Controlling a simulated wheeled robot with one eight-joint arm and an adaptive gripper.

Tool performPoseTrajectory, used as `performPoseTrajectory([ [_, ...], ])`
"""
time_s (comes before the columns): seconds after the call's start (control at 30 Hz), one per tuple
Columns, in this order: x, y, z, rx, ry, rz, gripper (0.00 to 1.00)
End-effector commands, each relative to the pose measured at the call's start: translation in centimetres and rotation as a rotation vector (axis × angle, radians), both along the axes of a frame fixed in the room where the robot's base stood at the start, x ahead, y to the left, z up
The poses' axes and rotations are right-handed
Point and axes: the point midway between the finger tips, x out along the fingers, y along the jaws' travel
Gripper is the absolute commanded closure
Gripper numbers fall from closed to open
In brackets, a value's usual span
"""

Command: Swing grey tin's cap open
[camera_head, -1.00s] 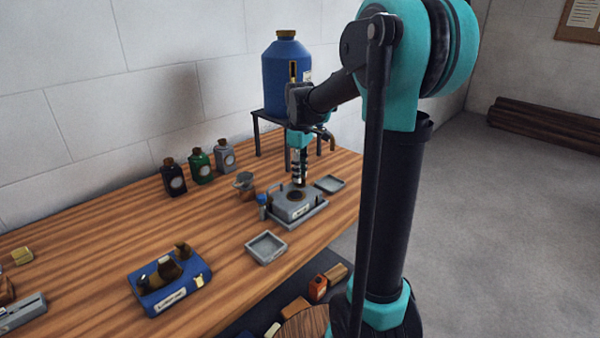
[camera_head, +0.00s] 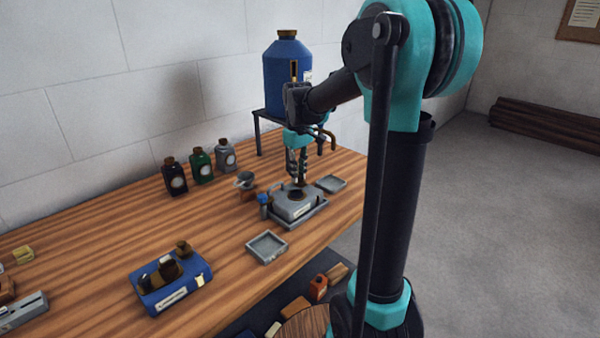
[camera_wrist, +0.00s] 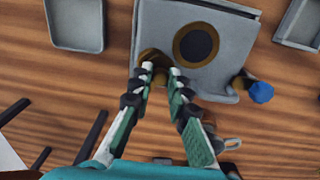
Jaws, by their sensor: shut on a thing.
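The grey tin (camera_head: 290,207) sits in a shallow grey tray on the bench; the tin also shows in the wrist view (camera_wrist: 222,80). Its top has a round dark opening with a brass-coloured ring (camera_wrist: 196,45). The brown cap (camera_wrist: 153,56) stands beside the ring, at the tin's edge nearer my gripper. My gripper (camera_wrist: 161,72) is shut on the cap, and its fingers partly hide it. In the head view my gripper (camera_head: 299,181) reaches down to the tin's top from above.
An empty grey dish (camera_head: 267,261) lies in front of the tin and another (camera_head: 331,184) behind it. A blue tin (camera_head: 188,296) with brown fittings is at front left. Small bottles (camera_head: 200,166) and a blue jug on a stand (camera_head: 287,75) are behind. A blue knob (camera_wrist: 261,92) stands beside the tin.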

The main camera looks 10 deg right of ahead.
Motion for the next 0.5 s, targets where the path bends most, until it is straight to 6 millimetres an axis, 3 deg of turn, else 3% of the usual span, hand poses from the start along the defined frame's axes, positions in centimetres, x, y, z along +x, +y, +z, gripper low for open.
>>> performPoseTrajectory([
  [0.5, 0.0, 1.5, 0.0, 0.000, 0.000, -0.490, 1.00],
])
